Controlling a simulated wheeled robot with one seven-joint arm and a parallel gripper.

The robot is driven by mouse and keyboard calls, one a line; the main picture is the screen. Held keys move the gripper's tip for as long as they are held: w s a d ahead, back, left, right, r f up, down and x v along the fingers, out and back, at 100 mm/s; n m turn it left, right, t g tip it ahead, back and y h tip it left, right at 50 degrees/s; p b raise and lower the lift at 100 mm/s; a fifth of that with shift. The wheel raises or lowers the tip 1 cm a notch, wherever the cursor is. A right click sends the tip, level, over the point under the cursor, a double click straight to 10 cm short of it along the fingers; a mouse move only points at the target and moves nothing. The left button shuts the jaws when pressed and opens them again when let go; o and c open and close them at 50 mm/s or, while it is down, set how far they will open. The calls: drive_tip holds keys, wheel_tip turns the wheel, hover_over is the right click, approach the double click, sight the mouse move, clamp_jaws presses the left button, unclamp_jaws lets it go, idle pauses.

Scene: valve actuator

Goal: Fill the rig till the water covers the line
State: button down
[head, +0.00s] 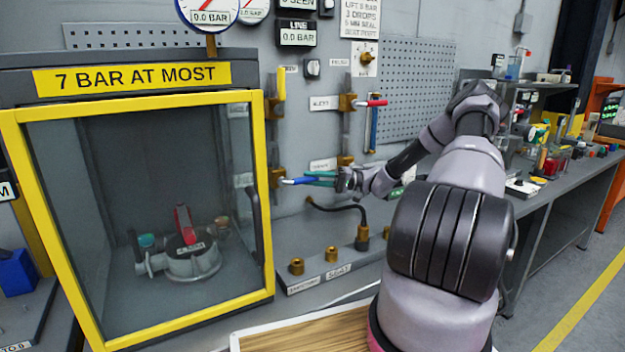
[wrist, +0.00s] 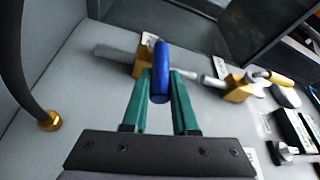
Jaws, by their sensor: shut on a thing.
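The rig is a cabinet with a yellow-framed glass door (head: 268,200), shut, under a "7 BAR AT MOST" sign. Inside it sits a grey round valve body (head: 192,262) with a red lever (head: 184,226) standing up. I cannot make out water or a fill line. My gripper (head: 312,179) has teal fingers and is shut on the blue lever (head: 290,181) of a brass valve (head: 277,177) right of the door. In the wrist view the blue lever (wrist: 161,62) lies between both fingers, pointing toward the camera from its brass body (wrist: 141,66).
A black hose (head: 335,207) hangs below my gripper, by brass fittings (head: 331,254) on a ledge. A gauge (head: 208,10) reads 0.0 bar. A cluttered bench (head: 560,185) stands right.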

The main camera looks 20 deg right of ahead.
drive_tip(key=c, duration=0.7)
unclamp_jaws()
drive_tip(key=shift+f, duration=0.15)
drive_tip(key=v, duration=1)
drive_tip(key=shift+s+d, duration=0.1)
drive_tip(key=shift+d, duration=0.25)
drive_tip(key=s+a+r+g+h, duration=0.5)
drive_tip(key=s+a+r+h, duration=0.65)
drive_tip(key=a+r, duration=0.2)
drive_tip(key=s+r+m+t+h, duration=0.1)
drive_tip(key=s+r+t, duration=0.1)
drive_tip(key=s+r, duration=0.3)
drive_tip(key=s+a+r+m+t+h, duration=0.1)
drive_tip(key=s+r+m+t+h, duration=0.1)
drive_tip(key=s+r, duration=0.3)
drive_tip(key=s+r+m+t+h, duration=0.1)
drive_tip(key=s+r+t, duration=0.3)
drive_tip(key=s, duration=0.5)
drive_tip(key=shift+s+a+r+m+h, duration=0.15)
drive_tip(key=shift+r+m+h, duration=0.25)
drive_tip(key=shift+r+h, duration=0.4)
